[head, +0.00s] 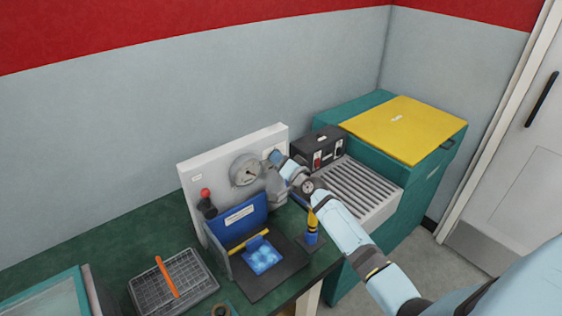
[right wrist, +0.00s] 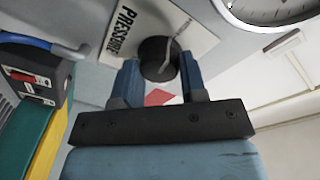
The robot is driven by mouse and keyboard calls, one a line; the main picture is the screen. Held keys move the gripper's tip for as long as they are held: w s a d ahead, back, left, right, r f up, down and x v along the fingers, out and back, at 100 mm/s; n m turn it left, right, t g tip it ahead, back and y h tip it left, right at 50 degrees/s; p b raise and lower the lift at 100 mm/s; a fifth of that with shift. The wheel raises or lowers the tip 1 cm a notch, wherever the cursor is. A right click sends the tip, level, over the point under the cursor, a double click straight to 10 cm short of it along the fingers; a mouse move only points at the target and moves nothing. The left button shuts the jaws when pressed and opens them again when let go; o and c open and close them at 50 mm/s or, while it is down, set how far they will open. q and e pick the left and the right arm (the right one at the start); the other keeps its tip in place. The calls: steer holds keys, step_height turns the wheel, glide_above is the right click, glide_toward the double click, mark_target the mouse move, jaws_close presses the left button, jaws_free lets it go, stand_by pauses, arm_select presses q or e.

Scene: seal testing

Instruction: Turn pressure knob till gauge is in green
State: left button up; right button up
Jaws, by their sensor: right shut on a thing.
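The pressure knob (right wrist: 157,57) is dark and round, with a pale pointer, next to a "PRESSURE" label (right wrist: 122,32) on the white panel (head: 190,182). My right gripper (right wrist: 156,80) is shut on the knob, one blue finger on each side. The right wrist view shows only the gauge's lower edge (right wrist: 275,12). My left gripper is not in view.
A red-topped part (head: 206,200) and a blue plate (head: 238,220) stand at the panel's front. A blue pouch (head: 262,255), a yellow-and-blue bottle (head: 312,227) and a grid tray (head: 195,290) with an orange tool are on the green bench. A teal roller machine (head: 440,167) stands at right.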

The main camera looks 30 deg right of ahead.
steer(key=shift+f+m+y+b, duration=0.1)
steer(key=shift+m+y+b, duration=0.35)
steer(key=shift+m, duration=4.8)
steer(key=shift+r+m+y+b, duration=0.1)
steer(key=shift+m+y+b, duration=0.4)
steer(key=shift+m, duration=4.7)
steer(key=shift+f+m+y+b, duration=0.1)
steer(key=shift+m+y+b, duration=0.35)
steer(key=shift+m, duration=4.8)
steer(key=shift+g, duration=0.3)
steer(key=o, duration=0.9)
